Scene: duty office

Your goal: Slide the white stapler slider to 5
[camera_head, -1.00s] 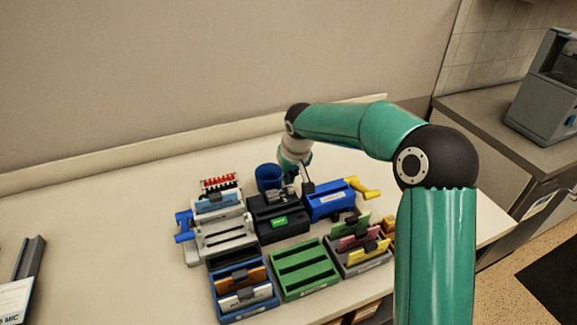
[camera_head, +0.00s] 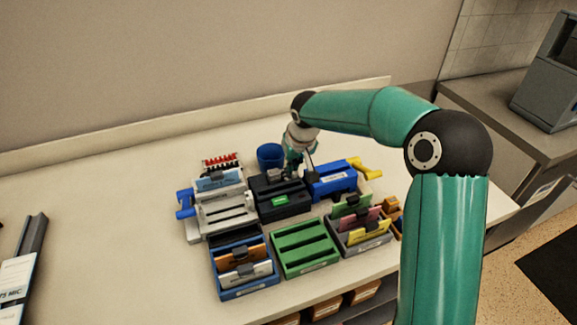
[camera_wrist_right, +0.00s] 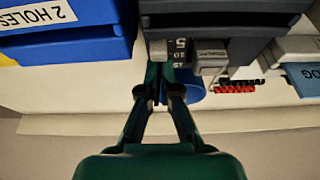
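The dark stapler (camera_head: 284,207) with a green label stands in the middle of the table group. In the right wrist view its dark grey body (camera_wrist_right: 225,20) is at the top, with a number scale (camera_wrist_right: 180,46) along its edge. A light grey-white block (camera_wrist_right: 210,53), which looks like the slider, sits beside the scale; its exact reading is too small to tell. In the head view the right gripper (camera_head: 296,172) is behind the stapler, partly hidden.
A blue punch (camera_head: 332,180) with a yellow handle stands right of the stapler, and a white device (camera_head: 222,219) with a blue handle stands left. A blue cup (camera_head: 269,154) is behind. Green (camera_head: 305,250), blue and grey trays stand in front.

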